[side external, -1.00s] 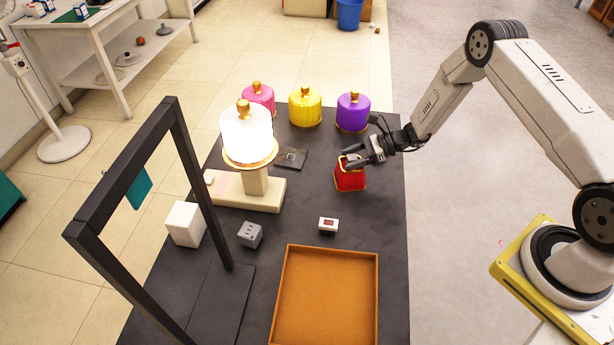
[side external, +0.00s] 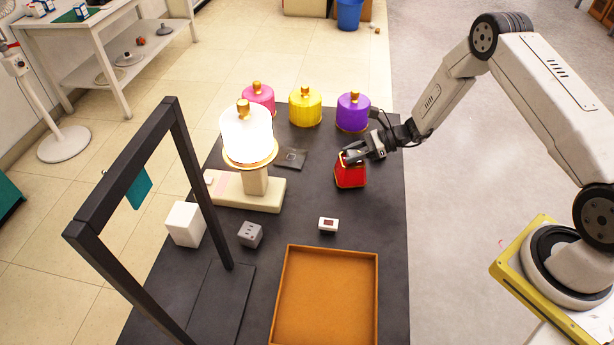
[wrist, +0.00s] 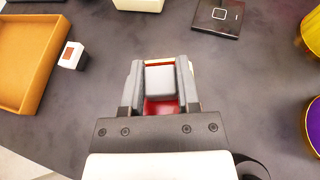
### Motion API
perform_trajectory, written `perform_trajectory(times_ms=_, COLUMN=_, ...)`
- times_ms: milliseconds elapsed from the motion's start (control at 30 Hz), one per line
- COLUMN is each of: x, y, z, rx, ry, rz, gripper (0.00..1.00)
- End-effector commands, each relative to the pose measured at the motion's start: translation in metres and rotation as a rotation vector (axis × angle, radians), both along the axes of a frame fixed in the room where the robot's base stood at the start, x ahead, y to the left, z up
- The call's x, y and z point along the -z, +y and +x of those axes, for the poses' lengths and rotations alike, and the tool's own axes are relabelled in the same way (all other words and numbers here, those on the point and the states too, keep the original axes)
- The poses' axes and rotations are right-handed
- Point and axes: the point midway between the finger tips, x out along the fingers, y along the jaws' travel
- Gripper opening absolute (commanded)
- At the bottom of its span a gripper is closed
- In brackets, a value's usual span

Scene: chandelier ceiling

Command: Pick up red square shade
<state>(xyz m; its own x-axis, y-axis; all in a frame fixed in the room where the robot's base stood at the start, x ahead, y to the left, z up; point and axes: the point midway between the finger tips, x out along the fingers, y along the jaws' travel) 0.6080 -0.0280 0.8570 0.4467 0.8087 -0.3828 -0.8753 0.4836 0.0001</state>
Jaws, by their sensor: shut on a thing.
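The red square shade (side external: 350,177) has a gold lower rim and stands upright on the dark table, or very close to it; I cannot tell if there is a gap. My gripper (side external: 352,155) is at its top, reaching in from the right, and is shut on it. In the wrist view my gripper (wrist: 160,82) has its two grey fingers on either side of the top, with the red shade (wrist: 160,107) showing between and below them. The fingers and palm hide most of the shade there.
Pink (side external: 259,97), yellow (side external: 305,107) and purple (side external: 353,112) round shades stand at the back. A lit white lamp (side external: 247,137) is to the left. An orange tray (side external: 377,300) lies in front, with a small white box (side external: 328,224) behind it. A black frame (side external: 176,130) stands at left.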

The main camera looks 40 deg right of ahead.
Motion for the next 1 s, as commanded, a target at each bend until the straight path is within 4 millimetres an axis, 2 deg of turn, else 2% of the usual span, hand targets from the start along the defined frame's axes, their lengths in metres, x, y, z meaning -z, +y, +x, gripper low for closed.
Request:
perform_trajectory(times_ms=133, x=-0.018, y=0.000, z=0.000, rx=0.000, ry=-0.002, rz=0.000, gripper=0.00)
perform_trajectory(times_ms=367, x=-0.042, y=0.001, z=-0.022, rx=0.001, ry=-0.002, rz=0.000, gripper=0.00)
perform_trajectory(times_ms=633, x=-0.077, y=0.002, z=-0.051, rx=0.001, ry=-0.002, rz=0.000, gripper=0.00)
perform_trajectory(times_ms=1000, x=-0.100, y=0.004, z=-0.107, rx=0.002, ry=-0.001, rz=0.000, gripper=0.00)
